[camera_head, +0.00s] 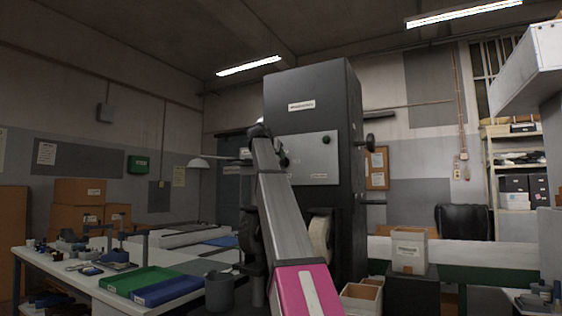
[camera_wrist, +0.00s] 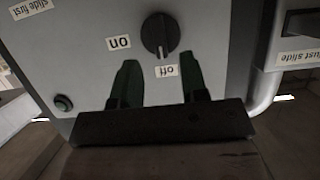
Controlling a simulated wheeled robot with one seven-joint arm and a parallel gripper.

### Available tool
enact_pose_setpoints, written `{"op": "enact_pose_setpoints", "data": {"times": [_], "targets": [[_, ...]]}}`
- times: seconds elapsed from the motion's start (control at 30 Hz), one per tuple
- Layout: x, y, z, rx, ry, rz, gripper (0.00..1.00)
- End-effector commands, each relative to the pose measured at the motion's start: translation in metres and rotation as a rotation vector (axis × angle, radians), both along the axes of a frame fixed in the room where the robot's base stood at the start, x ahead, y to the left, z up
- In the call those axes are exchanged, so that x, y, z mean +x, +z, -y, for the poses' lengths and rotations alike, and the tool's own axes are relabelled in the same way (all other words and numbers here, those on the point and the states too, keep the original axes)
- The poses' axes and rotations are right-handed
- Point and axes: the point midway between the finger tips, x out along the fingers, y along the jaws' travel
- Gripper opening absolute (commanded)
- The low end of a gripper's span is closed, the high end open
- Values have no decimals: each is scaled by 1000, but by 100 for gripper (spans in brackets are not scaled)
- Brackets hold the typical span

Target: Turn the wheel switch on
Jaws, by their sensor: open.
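The wheel switch (camera_wrist: 160,35) is a dark round knob with a raised grip bar on a grey panel in the wrist view. An "on" label (camera_wrist: 119,42) is to its left and an "off" label (camera_wrist: 166,71) is just below it. Both labels appear upside down. The bar stands nearly vertical, with its light mark at the lower end towards "off". My gripper (camera_wrist: 160,58) is open and empty, its two dark green fingers apart below the knob, one to each side. Contact does not show. In the head view my arm hides part of the machine.
A light curved pipe (camera_wrist: 268,80) runs along the right. In the head view a tall dark machine (camera_head: 352,110) stands ahead, with a cluttered worktable (camera_head: 85,283) to the left and a labelled box (camera_head: 409,250) to the right.

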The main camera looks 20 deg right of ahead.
Motion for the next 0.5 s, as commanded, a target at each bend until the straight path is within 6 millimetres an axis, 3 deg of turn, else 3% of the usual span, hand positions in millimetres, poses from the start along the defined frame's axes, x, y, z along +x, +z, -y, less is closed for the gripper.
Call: {"op": "enact_pose_setpoints", "data": {"times": [0.2, 0.5], "targets": [[21, -11, 21, 0, 0, 0, 40], [28, -17, 28, 0, 0, 0, 40]]}}
